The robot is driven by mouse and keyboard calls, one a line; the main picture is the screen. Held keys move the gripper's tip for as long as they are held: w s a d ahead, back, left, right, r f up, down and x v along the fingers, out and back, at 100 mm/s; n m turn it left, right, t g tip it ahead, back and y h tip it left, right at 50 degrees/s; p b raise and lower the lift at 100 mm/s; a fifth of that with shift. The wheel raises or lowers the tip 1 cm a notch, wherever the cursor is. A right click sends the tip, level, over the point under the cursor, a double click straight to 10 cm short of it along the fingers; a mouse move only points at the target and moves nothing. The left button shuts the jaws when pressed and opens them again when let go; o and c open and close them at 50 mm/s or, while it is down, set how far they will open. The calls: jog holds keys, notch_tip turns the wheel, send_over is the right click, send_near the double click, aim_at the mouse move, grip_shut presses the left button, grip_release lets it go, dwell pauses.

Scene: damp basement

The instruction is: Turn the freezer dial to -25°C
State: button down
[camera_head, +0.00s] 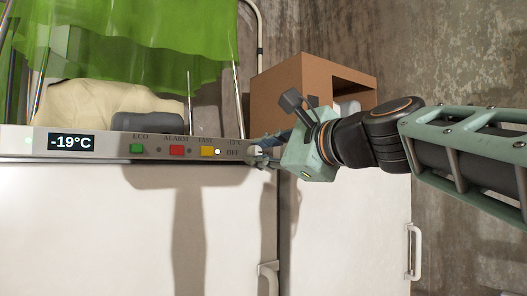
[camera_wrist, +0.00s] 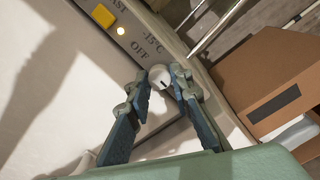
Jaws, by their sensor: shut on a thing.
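The freezer (camera_head: 100,215) is white, with a pale control strip along its top edge. Its display (camera_head: 71,142) reads -19°C. The dial (camera_wrist: 159,77) is a small round white knob with a dark mark, at the right end of the strip, near the labels "-15°C" and "OFF". My gripper (camera_wrist: 163,90) has its two blue-grey fingers on either side of the dial and is shut on it. In the head view my gripper (camera_head: 262,153) reaches in from the right, and its fingers partly cover the dial.
Green (camera_head: 136,149), red (camera_head: 177,150) and yellow (camera_head: 207,151) buttons sit on the strip, left of the dial. A cardboard box (camera_head: 290,85) stands behind my gripper. A green translucent sheet (camera_head: 130,40) hangs at the back left. A second white door (camera_head: 345,230) is at the right.

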jog(key=c, duration=1.7)
grip_release()
jog(key=shift+c, duration=0.2)
jog(key=v, duration=1.2)
